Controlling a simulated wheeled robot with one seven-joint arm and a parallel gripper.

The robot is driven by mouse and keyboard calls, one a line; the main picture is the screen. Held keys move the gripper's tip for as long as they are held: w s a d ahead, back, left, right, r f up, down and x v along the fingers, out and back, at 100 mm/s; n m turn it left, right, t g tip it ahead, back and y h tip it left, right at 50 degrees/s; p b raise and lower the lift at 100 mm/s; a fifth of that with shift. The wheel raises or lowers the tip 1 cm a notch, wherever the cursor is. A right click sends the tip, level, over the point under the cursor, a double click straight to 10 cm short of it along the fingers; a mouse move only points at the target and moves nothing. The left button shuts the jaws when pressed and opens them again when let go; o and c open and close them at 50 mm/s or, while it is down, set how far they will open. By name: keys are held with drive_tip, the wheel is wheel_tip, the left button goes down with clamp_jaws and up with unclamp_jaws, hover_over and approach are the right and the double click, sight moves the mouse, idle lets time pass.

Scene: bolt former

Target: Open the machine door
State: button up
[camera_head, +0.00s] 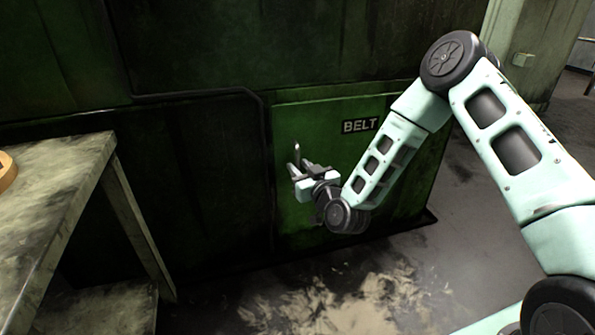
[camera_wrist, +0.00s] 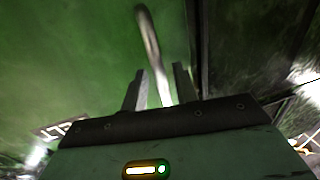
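The machine door (camera_head: 310,118) is a bright green panel marked "BELT" in the head view. It looks closed, flush with the dark green machine front. A thin metal handle (camera_head: 297,152) stands near its left edge. The handle also shows in the wrist view (camera_wrist: 148,35) as a pale curved bar. My gripper (camera_head: 296,171) is at the handle, in front of the door. In the wrist view my gripper's fingers (camera_wrist: 160,72) are apart, with the handle's lower part between them. Small gaps show beside the bar. The handle's lower end is hidden behind the gripper body.
A worn table (camera_head: 60,185) stands at the left, with a round wooden object (camera_head: 6,170) on its edge. The dark machine frame (camera_head: 200,180) lies left of the door. The stained floor (camera_head: 350,295) in front of the machine is clear.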

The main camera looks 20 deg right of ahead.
drive_tip(key=shift+w+a, duration=0.15)
drive_tip(key=shift+w, duration=0.75)
clamp_jaws()
